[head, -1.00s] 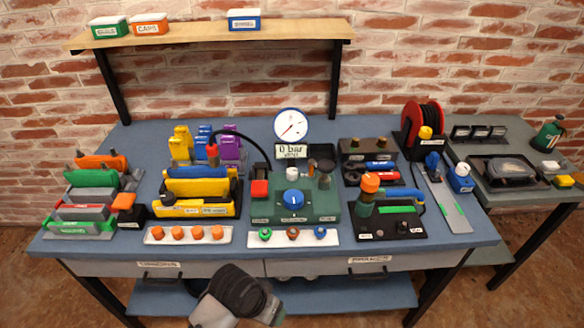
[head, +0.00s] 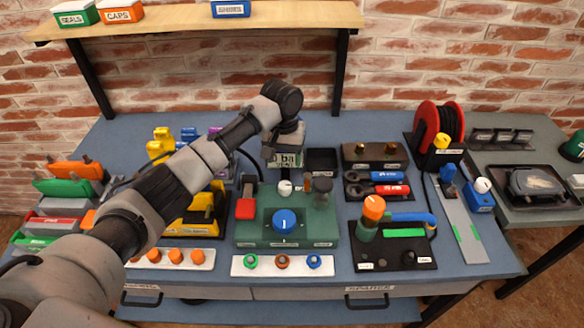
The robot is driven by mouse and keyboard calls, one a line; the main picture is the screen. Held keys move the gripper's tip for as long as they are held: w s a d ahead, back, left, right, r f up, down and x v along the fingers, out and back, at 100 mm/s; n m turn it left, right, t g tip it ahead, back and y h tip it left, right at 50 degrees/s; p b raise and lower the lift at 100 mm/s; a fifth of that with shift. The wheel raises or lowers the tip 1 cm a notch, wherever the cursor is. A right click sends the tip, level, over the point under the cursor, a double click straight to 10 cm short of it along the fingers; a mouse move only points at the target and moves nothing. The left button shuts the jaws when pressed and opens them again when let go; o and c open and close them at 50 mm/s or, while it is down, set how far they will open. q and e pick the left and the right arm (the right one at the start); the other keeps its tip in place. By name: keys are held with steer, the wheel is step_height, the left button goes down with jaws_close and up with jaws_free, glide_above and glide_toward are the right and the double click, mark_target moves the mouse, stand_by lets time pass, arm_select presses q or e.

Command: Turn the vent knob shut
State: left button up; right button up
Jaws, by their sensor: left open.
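A green panel (head: 252,229) on the bench carries a large blue knob (head: 285,221) with a white pointer line. A small white knob (head: 284,188) stands behind it, below a sign (head: 287,160) that reads "0 bar" with lettering under it. I cannot tell for certain which knob is the vent knob. My left gripper (head: 269,157) is open and empty, pointing down above the back of the panel, behind and above the white knob and apart from it. My left wrist hides the round gauge and part of the sign. My right gripper is out of view.
A red block (head: 246,209) sits at the panel's left end. Dark posts stand right of the white knob. A white tray (head: 240,265) with coloured knobs lies in front. A tool stand with an orange-topped handle (head: 374,207) is at right. A shelf (head: 190,27) hangs above.

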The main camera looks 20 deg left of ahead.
mark_target(285, 185)
arm_select(q)
steer(key=shift+a, duration=0.1)
steer(key=shift+s+f, duration=0.7)
steer(key=shift+s, duration=0.1)
step_height(285, 185, down, 3)
steer(key=shift+f+p, duration=0.15)
steer(key=shift+p, duration=0.2)
steer(key=f, duration=0.3)
steer(key=shift+w+f, duration=0.1)
steer(key=shift+w, duration=0.2)
steer(key=shift+s+d+f, duration=0.1)
steer(key=shift+d+f, duration=0.1)
steer(key=shift+f, duration=0.65)
steer(key=shift+c, duration=2.3)
steer(key=c, duration=0.5)
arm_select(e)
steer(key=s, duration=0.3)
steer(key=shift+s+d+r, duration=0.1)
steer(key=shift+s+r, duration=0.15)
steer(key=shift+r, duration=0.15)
